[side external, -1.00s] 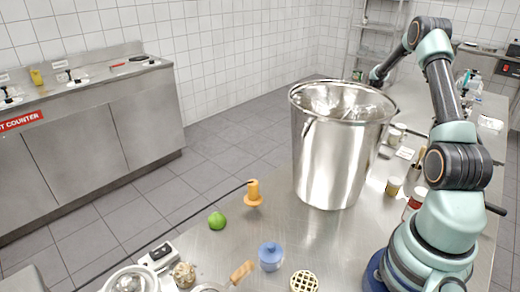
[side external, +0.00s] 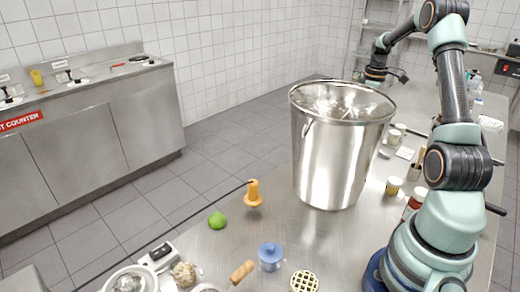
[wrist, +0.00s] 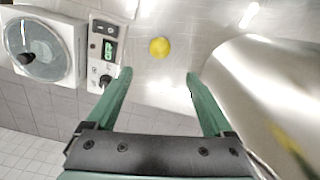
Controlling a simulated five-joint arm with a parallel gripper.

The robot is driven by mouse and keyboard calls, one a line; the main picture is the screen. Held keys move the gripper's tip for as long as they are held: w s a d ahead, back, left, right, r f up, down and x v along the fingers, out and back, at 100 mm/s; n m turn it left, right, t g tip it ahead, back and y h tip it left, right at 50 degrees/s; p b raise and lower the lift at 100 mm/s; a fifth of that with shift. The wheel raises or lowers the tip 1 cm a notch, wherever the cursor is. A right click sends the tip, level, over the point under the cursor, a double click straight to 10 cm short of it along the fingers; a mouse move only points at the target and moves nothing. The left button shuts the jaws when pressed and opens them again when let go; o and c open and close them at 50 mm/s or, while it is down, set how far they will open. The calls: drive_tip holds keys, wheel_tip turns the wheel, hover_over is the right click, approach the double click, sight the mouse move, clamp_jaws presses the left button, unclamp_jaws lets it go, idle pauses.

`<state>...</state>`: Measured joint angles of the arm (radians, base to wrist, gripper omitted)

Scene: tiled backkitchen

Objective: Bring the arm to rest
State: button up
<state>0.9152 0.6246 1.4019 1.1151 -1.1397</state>
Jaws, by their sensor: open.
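My gripper (wrist: 159,74) is open, with its two green fingers spread apart and nothing between them touching. In the wrist view a small yellow round thing (wrist: 159,47) lies on the steel counter beyond the fingertips, apart from them. In the side view the end of my arm (side external: 376,73) hangs behind the large steel pot (side external: 335,150), and the pot hides the fingers. The pot's curved wall (wrist: 265,90) also shows close to the right finger in the wrist view.
A device with a display (wrist: 106,50) and a round clear-topped thing (wrist: 42,48) lie left of the fingers in the wrist view. Jars (side external: 393,186) stand right of the pot. A lime (side external: 217,220), an orange tool (side external: 254,193) and a blue pot (side external: 270,256) are in front.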

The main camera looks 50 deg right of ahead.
wheel_tip(320, 180, up, 18)
drive_tip(key=w+a+n, duration=0.2)
drive_tip(key=w+a, duration=0.5)
drive_tip(key=shift+w+a+n, duration=0.25)
drive_tip(key=shift+n, duration=0.15)
